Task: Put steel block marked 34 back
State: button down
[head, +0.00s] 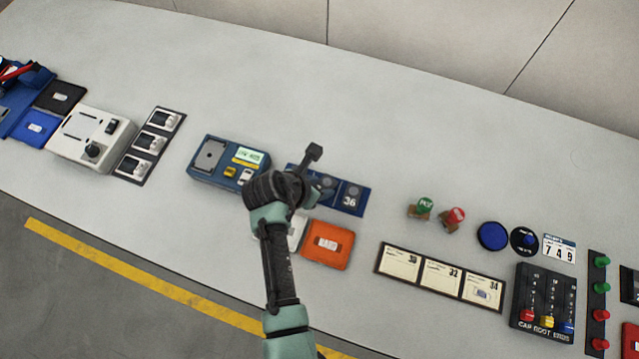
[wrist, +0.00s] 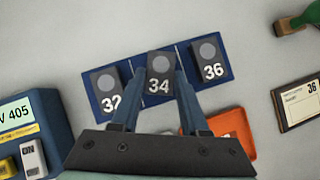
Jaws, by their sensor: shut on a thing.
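The steel block marked 34 (wrist: 159,86) is a dark block with a grey disc, upright between the fingers of my gripper (wrist: 160,73) in the wrist view. It is over the middle part of the blue rack (wrist: 130,68); I cannot tell whether it touches the rack. The block marked 32 (wrist: 107,90) is to its left on the rack and the block marked 36 (wrist: 209,62) to its right. In the head view the rack (head: 363,211) is partly hidden by my arm, the 36 block (head: 350,196) shows, and block 34 cannot be made out clearly.
A blue meter (head: 208,174) stands left of the rack. An orange pad (head: 328,244) lies in front of it. A row of cards (head: 440,276) and two stamps (head: 425,205) lie to the right. The bench behind the rack is clear.

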jog(key=shift+c, duration=2.1)
grip_release()
jog(key=v, duration=1.2)
jog(key=w+r+m+t+y, duration=0.1)
jog(key=w+r+m+t, duration=0.35)
jog(key=r, duration=0.65)
jog(key=w+r+m+t+y, duration=0.1)
jog(key=w+r+m+t, duration=0.3)
jog(key=r, duration=0.6)
jog(key=w+r+m+t+y, duration=0.2)
jog(key=w+r+m, duration=0.35)
jog(key=r, duration=0.55)
jog(key=s+d+r+m+t, duration=0.1)
jog(key=s+r+m+t, duration=0.3)
jog(key=r, duration=0.6)
jog(key=s+d+r+m+t, duration=0.2)
jog(key=s+r+m+t, duration=0.2)
jog(key=r, duration=0.7)
jog(key=s+d+r+m+t, duration=0.2)
jog(key=s+r+m+t, duration=0.2)
jog(key=r, duration=0.6)
jog(key=s+m, duration=0.2)
jog(key=s, duration=0.1)
jog(key=shift+s+r+p, duration=0.3)
jog(key=shift+r, duration=0.05)
